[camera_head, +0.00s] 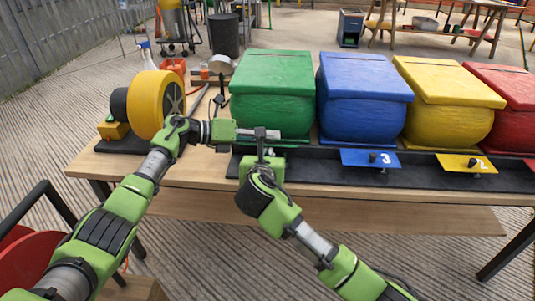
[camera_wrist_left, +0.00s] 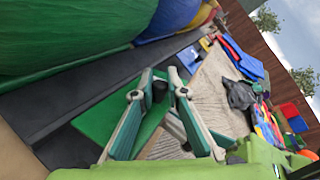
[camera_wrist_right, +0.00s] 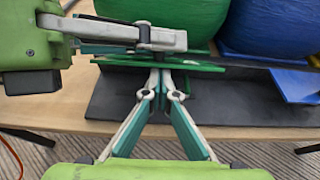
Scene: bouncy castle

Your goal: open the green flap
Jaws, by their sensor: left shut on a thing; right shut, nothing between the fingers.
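The green flap shows as a thin green plate at the foot of the green bin (camera_head: 272,90), largely hidden by my grippers in the head view. It shows in the left wrist view (camera_wrist_left: 98,122) and nearly edge-on in the right wrist view (camera_wrist_right: 205,68). My left gripper (camera_head: 268,134) is shut on the flap's dark knob (camera_wrist_left: 160,88). My right gripper (camera_head: 262,150) is shut and empty. Its tips (camera_wrist_right: 160,82) are close to the flap's near edge; I cannot tell whether they touch it or are under it.
Blue (camera_head: 362,85), yellow (camera_head: 447,90) and red (camera_head: 505,95) bins stand to the right. A blue flap (camera_head: 360,157) and a yellow flap (camera_head: 455,164) with knobs jut out in front. A yellow wheel (camera_head: 152,103) stands left on the wooden table (camera_head: 205,170).

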